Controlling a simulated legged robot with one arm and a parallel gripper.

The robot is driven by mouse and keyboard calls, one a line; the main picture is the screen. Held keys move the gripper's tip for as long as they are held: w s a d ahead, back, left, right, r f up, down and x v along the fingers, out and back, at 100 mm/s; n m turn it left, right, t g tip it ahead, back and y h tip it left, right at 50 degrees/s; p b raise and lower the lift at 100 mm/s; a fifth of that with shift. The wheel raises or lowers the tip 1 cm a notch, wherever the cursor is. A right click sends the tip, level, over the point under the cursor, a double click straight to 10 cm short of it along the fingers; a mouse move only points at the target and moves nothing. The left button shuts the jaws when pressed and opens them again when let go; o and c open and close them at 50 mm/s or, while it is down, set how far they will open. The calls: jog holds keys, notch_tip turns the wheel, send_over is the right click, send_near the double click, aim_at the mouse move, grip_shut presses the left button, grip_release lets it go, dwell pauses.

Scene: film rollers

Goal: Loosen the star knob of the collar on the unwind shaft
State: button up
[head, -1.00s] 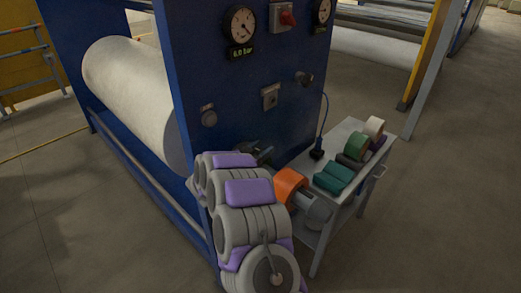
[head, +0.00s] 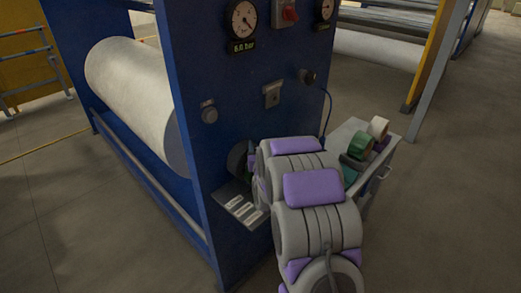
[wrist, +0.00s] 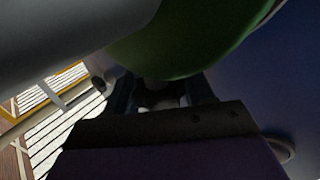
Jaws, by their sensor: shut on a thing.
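In the wrist view the green collar (wrist: 185,45) fills the top middle, in dim light. The grey shaft (wrist: 70,45) runs across the upper left. Below the collar, my gripper (wrist: 160,97) is shut on a small dark knob (wrist: 158,98), which sits between its two fingers. The knob's star shape is too dark to make out. In the head view the collar (head: 237,162) shows as a dark round edge at the blue panel, left of my arm. My arm hides the knob and my gripper there.
The blue machine panel (head: 230,95) stands close behind my arm, with a gauge (head: 243,24) and switches. A small ledge with labels (head: 243,209) juts out left of my arm. A cart (head: 347,132) with tape rolls stands at the right. Floor is clear at the far right.

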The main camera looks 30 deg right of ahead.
jog(key=shift+a+n+t+y, duration=0.1)
jog(key=shift+n+t+y, duration=0.3)
jog(key=shift+n+y, duration=0.85)
jog(key=shift+y, duration=0.35)
jog(key=o, duration=1)
jog(key=shift+a, duration=0.1)
jog(key=shift+c, duration=0.2)
